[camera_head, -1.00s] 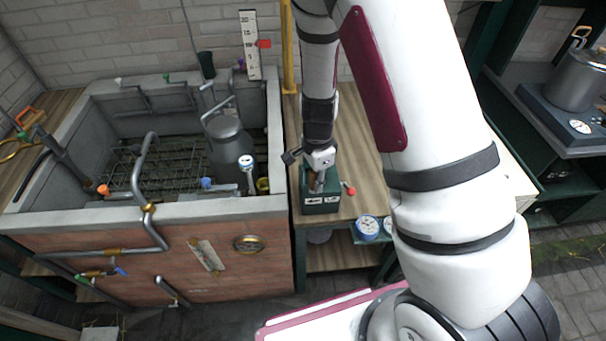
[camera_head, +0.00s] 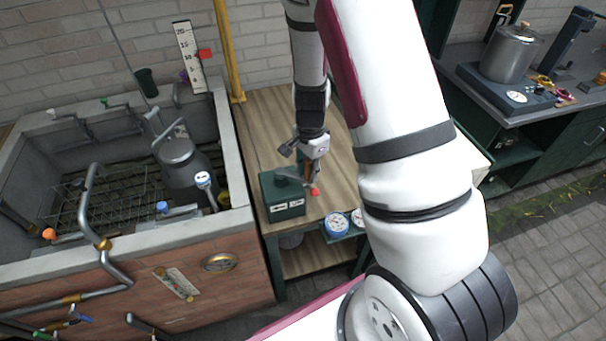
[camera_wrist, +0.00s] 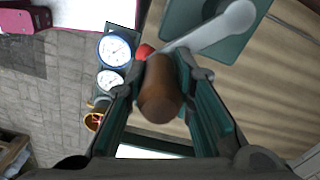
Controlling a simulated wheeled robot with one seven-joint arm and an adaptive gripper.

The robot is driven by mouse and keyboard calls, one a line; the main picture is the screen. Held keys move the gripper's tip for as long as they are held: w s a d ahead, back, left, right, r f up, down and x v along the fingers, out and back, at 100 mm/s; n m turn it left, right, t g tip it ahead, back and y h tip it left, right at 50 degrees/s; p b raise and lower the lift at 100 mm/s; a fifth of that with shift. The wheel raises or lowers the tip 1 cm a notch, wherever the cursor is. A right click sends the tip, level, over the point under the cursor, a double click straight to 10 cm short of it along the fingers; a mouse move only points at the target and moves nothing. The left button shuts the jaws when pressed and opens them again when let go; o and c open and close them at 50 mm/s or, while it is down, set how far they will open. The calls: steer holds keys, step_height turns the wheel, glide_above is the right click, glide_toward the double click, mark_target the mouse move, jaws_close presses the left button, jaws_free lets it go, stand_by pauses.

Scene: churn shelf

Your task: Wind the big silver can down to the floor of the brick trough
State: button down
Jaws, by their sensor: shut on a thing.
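A big silver can (camera_head: 182,163) with a top handle stands upright inside the brick trough (camera_head: 222,246), near its right end. The trough's front wall hides its lower part, so I cannot tell whether it touches the floor. A dark green winch box (camera_head: 283,197) sits on the wooden bench beside the trough. My gripper (camera_head: 309,172) is just right of the box. In the wrist view my gripper (camera_wrist: 165,68) is shut on a brown wooden crank handle (camera_wrist: 160,92). The grey crank arm (camera_wrist: 222,28) runs from it to the box.
A wire rack (camera_head: 100,200) and pipes fill the trough's left part. A height scale (camera_head: 189,55) with a red marker stands behind. A red knob (camera_head: 314,191) is beside the handle. Another silver can (camera_head: 511,52) stands on the right counter.

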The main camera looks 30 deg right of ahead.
steer(key=shift+w+d, duration=0.45)
steer(key=shift+w, duration=0.4)
steer(key=c, duration=1.3)
jaws_free()
steer(key=shift+s, duration=0.1)
steer(key=shift+r, duration=0.1)
